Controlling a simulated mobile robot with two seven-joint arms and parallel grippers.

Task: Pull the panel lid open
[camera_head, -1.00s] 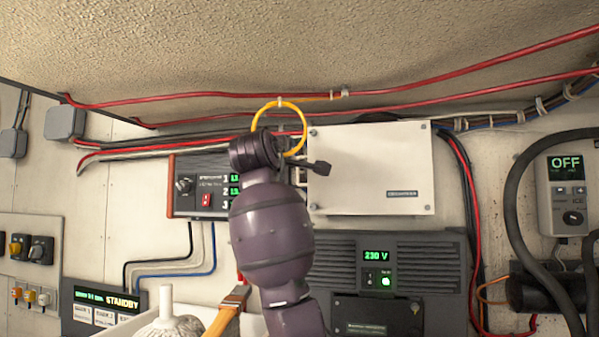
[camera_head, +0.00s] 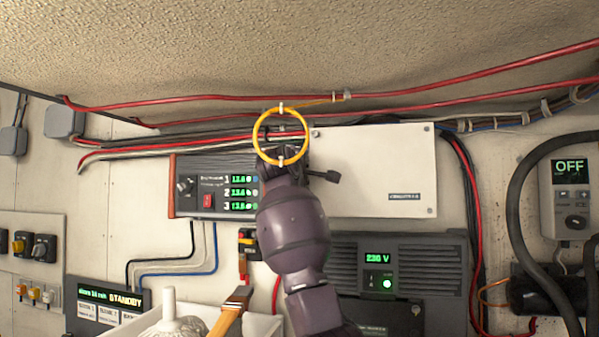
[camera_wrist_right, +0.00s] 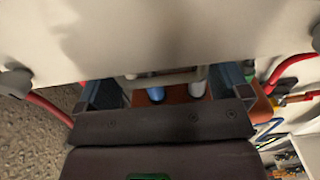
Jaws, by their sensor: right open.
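The panel lid (camera_head: 385,165) is the flat white front of a box on the back wall, with screws at its corners and a small label at lower right. It looks closed. My right gripper (camera_head: 305,172) is at its left edge, partly hidden behind my own wrist. In the right wrist view the lid (camera_wrist_right: 190,35) fills the top. The fingers of my right gripper (camera_wrist_right: 168,93) are apart there, just below the lid's edge, with blue and white cable ends behind the gap. Contact with the lid cannot be told. My left gripper is not in view.
A yellow ring (camera_head: 258,137) hangs by the lid's upper left corner. A meter unit (camera_head: 187,205) with green digits sits to the left, and a dark inverter (camera_head: 440,275) below. Red cables (camera_head: 420,92) run above.

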